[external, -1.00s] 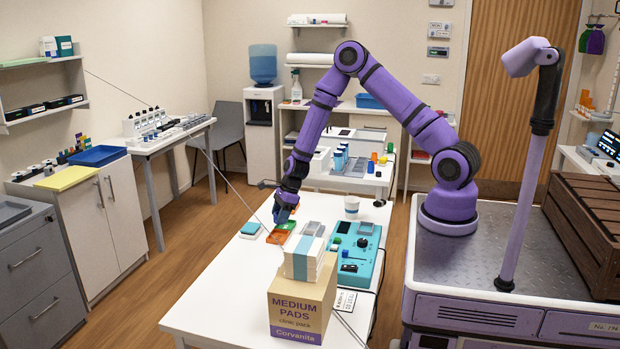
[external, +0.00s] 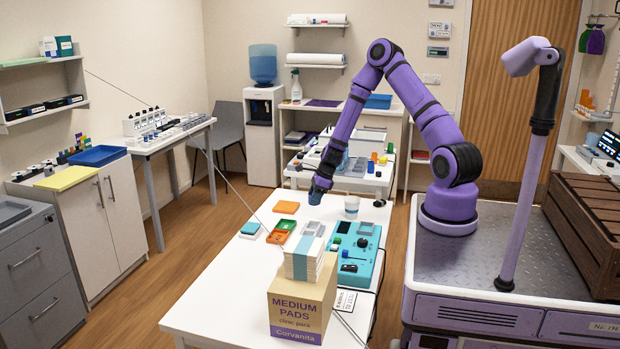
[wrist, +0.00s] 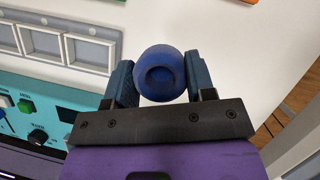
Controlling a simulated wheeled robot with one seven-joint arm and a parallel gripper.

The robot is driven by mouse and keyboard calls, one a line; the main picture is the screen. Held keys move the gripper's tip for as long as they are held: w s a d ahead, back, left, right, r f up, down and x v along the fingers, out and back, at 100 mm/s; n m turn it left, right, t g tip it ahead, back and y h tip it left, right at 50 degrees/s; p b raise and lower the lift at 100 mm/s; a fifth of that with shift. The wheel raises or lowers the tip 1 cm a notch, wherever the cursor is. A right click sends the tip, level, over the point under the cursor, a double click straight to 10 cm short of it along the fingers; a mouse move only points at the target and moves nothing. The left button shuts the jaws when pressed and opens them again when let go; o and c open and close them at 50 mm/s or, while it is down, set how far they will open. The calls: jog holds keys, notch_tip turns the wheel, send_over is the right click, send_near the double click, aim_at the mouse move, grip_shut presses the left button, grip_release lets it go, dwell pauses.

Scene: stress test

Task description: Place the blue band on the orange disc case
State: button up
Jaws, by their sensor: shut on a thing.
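My gripper (external: 317,199) is low over the white table, right of the orange disc case. In the wrist view, its two fingers (wrist: 159,82) are shut on a round blue thing with a recessed middle, which I take for the blue band (wrist: 160,62). The band is hard to make out in the external view. The orange disc case (external: 286,207) lies flat near the table's far left edge, with nothing visible on top. An orange edge at the top of the wrist view may be part of it.
A teal device (external: 354,253), a grey compartment tray (external: 313,229) and a carton (external: 303,306) bearing a white stack are nearer.

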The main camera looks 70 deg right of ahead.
send_over(283, 205)
jog(key=s, duration=0.2)
jog(key=shift+w+f, duration=0.15)
jog(key=shift+f, duration=0.5)
jog(key=shift+w+d+f, duration=0.15)
jog(key=shift+w+f, duration=0.05)
jog(key=shift+f, duration=1.55)
jog(key=shift+f, duration=0.15)
jog(key=o, duration=0.9)
